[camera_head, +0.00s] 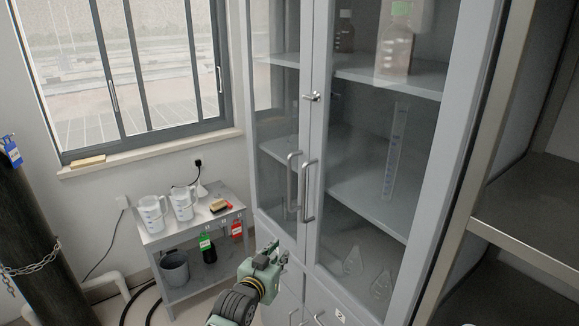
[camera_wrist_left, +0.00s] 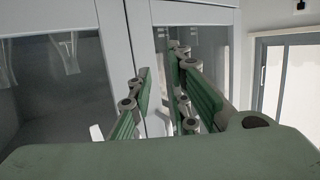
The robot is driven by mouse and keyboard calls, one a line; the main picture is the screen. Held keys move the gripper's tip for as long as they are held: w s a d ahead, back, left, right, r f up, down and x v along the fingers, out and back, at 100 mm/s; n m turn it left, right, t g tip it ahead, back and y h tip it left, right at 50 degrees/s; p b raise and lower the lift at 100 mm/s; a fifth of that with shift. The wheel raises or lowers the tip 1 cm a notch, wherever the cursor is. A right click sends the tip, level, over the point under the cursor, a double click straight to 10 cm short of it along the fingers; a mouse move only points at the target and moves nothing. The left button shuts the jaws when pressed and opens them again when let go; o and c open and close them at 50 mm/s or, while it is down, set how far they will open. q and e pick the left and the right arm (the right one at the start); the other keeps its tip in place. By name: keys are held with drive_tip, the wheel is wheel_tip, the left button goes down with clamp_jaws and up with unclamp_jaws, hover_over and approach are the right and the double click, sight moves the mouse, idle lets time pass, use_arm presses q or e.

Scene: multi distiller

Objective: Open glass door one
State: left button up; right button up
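A tall grey cabinet has two glass doors, a left glass door (camera_head: 275,125) and a right glass door (camera_head: 375,150); both look shut. I cannot tell which is door one. The left door's handle (camera_head: 293,182) and the right door's handle (camera_head: 308,192) stand side by side at the middle seam. My left gripper (camera_head: 283,254) is below both handles, in front of the cabinet's lower part, apart from the handles. In the left wrist view its green-padded fingers (camera_wrist_left: 163,90) are spread with nothing between them. My right gripper is not in view.
A small metal cart (camera_head: 190,235) with two white jugs stands left of the cabinet, under the window. A dark cylinder (camera_head: 35,230) with a chain is at the far left. Open shelving (camera_head: 530,200) stands to the right. Bottles and glassware sit behind the glass.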

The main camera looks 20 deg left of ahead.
sight(289, 183)
use_arm(q)
wheel_tip(289, 183, up, 19)
drive_tip(key=w+t+p, duration=0.1)
drive_tip(key=t+p, duration=0.1)
drive_tip(key=t, duration=0.1)
drive_tip(key=w, duration=0.2)
drive_tip(key=w+p, duration=0.1)
drive_tip(key=w, duration=0.3)
drive_tip(key=shift+w+d+r, duration=0.15)
drive_tip(key=shift+w+d, duration=0.1)
drive_tip(key=shift+w+p, duration=0.4)
drive_tip(key=shift+w, duration=0.4)
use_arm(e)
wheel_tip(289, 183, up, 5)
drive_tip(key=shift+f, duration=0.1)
use_arm(q)
drive_tip(key=shift+c, duration=0.4)
clamp_jaws()
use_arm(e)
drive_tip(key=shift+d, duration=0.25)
